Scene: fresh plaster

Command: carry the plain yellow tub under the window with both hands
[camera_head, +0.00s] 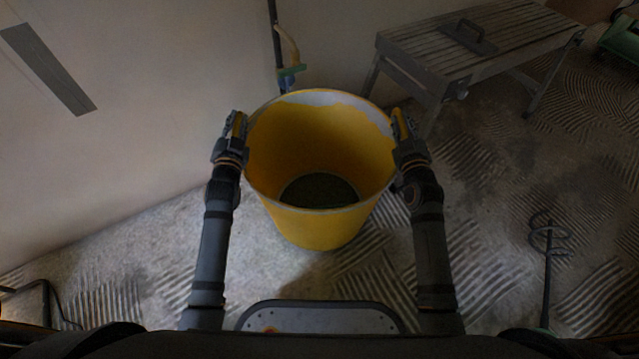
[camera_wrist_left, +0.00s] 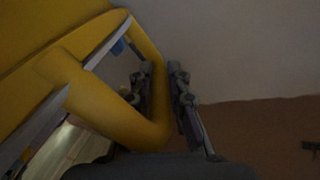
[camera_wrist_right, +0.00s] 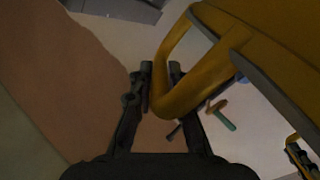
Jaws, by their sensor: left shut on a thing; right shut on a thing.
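The plain yellow tub (camera_head: 318,228) is upright in front of me in the head view, its open top showing a dark bottom inside. Pale residue marks its far inner wall. My left gripper (camera_head: 236,124) is shut on the tub's left handle, and the yellow handle bar (camera_wrist_left: 150,122) passes between its fingers in the left wrist view. My right gripper (camera_head: 403,124) is shut on the right handle (camera_wrist_right: 180,100). I cannot tell for certain whether the tub's base touches the floor. No window shows in these views.
A grey slatted workbench (camera_head: 480,45) with a trowel (camera_head: 470,36) on it stands behind, to the right. A pale wall (camera_head: 130,130) runs along the left. A mixing paddle (camera_head: 548,250) lies at the right on the ridged floor.

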